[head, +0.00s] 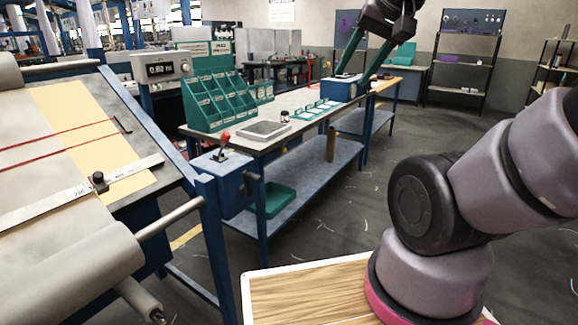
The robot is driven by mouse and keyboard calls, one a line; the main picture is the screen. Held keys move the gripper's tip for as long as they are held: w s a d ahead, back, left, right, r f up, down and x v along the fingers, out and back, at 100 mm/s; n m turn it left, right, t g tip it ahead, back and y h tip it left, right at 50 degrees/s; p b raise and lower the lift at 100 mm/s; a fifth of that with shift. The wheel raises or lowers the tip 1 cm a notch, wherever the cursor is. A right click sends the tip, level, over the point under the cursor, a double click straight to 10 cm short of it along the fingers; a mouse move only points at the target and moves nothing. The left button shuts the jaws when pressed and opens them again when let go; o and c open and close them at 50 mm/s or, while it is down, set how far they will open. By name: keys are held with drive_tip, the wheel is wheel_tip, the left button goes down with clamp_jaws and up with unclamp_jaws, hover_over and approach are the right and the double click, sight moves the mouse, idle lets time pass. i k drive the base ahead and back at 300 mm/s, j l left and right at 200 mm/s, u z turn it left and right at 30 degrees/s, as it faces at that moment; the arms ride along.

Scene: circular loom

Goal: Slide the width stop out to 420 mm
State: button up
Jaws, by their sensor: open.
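The width stop (100,182) is a small black knob on a pale scale bar (40,205). The bar lies across the slanted loom table at the left. Printed marks show on both sides of the knob, but they are too small to read surely. My gripper (352,78) is at the top centre, a dark body with two long green fingers pointing down, spread apart and empty. In the picture it is over the far end of the workbench, well to the right of the stop and apart from it.
Grey cloth and a yellow panel (85,100) with two red lines cover the loom table. A roller bar (168,218) sticks out at its front right. Open floor lies right of the bench.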

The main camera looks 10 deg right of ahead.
sight(98, 179)
drive_tip(key=i+l+u, duration=0.1)
drive_tip(key=i+l, duration=0.4)
drive_tip(key=i+l+u, duration=0.15)
drive_tip(key=i+l, duration=0.4)
drive_tip(key=i+l+u, duration=0.1)
drive_tip(key=i+l, duration=0.45)
drive_tip(key=i+l+u, duration=0.15)
drive_tip(key=i+l, duration=0.3)
drive_tip(key=l, duration=0.25)
